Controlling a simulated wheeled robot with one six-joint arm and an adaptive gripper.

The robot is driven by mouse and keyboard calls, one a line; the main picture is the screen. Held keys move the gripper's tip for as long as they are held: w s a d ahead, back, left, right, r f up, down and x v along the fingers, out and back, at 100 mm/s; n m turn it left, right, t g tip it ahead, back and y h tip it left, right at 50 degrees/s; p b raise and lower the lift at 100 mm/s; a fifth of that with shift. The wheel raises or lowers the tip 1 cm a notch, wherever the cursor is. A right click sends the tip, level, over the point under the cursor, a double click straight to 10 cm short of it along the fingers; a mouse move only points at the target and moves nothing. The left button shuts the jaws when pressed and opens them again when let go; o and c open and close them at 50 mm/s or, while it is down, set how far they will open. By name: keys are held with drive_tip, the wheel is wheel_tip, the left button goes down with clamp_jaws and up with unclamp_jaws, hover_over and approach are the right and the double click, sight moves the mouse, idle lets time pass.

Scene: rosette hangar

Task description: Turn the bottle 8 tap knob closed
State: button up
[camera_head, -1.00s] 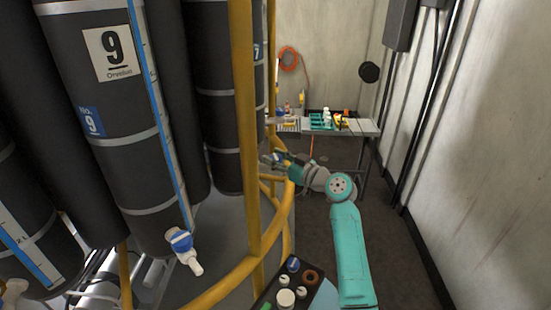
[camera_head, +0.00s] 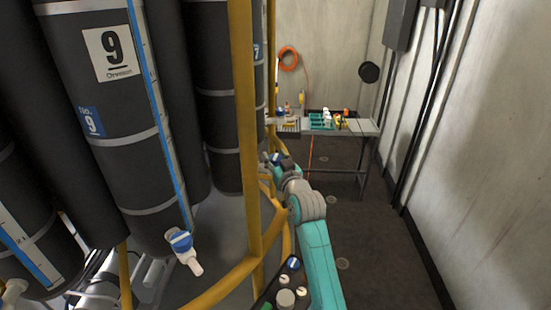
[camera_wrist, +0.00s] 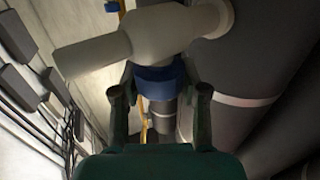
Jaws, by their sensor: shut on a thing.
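In the wrist view a tap with a pale body (camera_wrist: 110,45) and a blue knob (camera_wrist: 158,80) fills the upper middle. Its outlet end points to the left, and its other end meets a dark grey bottle (camera_wrist: 250,60). My gripper (camera_wrist: 160,92) has one finger on each side of the blue knob and is shut on it. No number shows on this bottle in the wrist view. In the head view my gripper (camera_head: 271,159) is beside the yellow rail, and the knob in it is too small to make out clearly.
Bottle 9 (camera_head: 105,110) stands at the left with its own blue-knobbed tap (camera_head: 181,242). A yellow rail (camera_head: 247,130) stands between the bottles and my arm. A table with small items (camera_head: 355,127) is at the back. The floor (camera_head: 385,260) right of my arm is clear.

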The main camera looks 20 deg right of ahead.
drive_tip(key=shift+m+h, duration=0.4)
drive_tip(key=shift+h, duration=0.2)
drive_tip(key=o, duration=1.2)
drive_tip(key=shift+c, duration=0.2)
drive_tip(key=s, duration=1.2)
